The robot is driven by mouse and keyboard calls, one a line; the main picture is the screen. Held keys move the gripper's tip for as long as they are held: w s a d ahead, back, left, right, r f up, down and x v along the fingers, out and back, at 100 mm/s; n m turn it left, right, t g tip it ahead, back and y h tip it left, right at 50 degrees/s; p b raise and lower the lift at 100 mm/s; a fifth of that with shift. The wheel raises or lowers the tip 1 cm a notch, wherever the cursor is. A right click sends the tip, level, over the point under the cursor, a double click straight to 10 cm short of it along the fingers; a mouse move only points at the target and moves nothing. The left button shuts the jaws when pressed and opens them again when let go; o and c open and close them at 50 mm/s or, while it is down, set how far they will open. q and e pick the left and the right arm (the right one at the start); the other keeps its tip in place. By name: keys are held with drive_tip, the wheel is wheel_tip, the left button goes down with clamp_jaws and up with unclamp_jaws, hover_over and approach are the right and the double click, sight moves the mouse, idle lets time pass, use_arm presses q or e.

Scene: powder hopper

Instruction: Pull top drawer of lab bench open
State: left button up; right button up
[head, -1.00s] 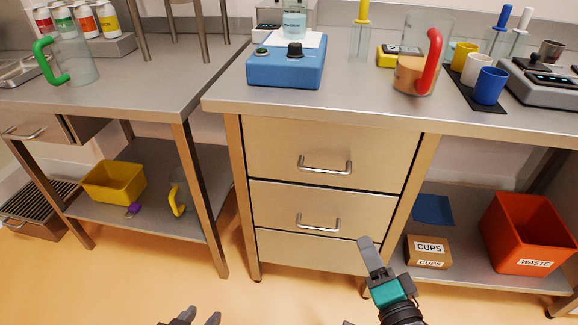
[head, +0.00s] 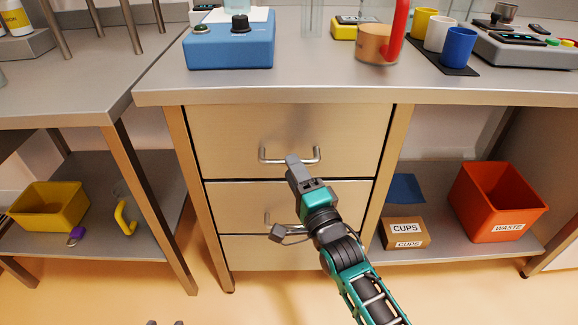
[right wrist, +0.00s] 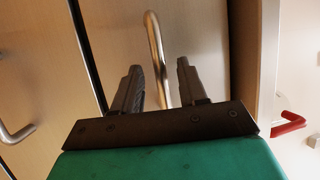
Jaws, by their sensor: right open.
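The top drawer (head: 235,130) of the lab bench is shut, its front flush with the bench frame. Its silver bar handle (head: 268,158) runs level across the front and also shows in the right wrist view (right wrist: 153,45). My right gripper (head: 293,163) is at this handle, open. In the right wrist view its two fingers (right wrist: 158,82) stand apart on either side of the bar, with a gap visible on the right side.
The lower drawer handle (head: 267,218) is partly hidden behind my right arm. The worktop edge (head: 330,97) overhangs the drawers. To the right, a shelf holds a cups box (head: 405,230) and an orange waste bin (head: 495,200). The floor in front is clear.

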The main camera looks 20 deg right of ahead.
drive_tip(key=shift+x, duration=1.55)
clamp_jaws()
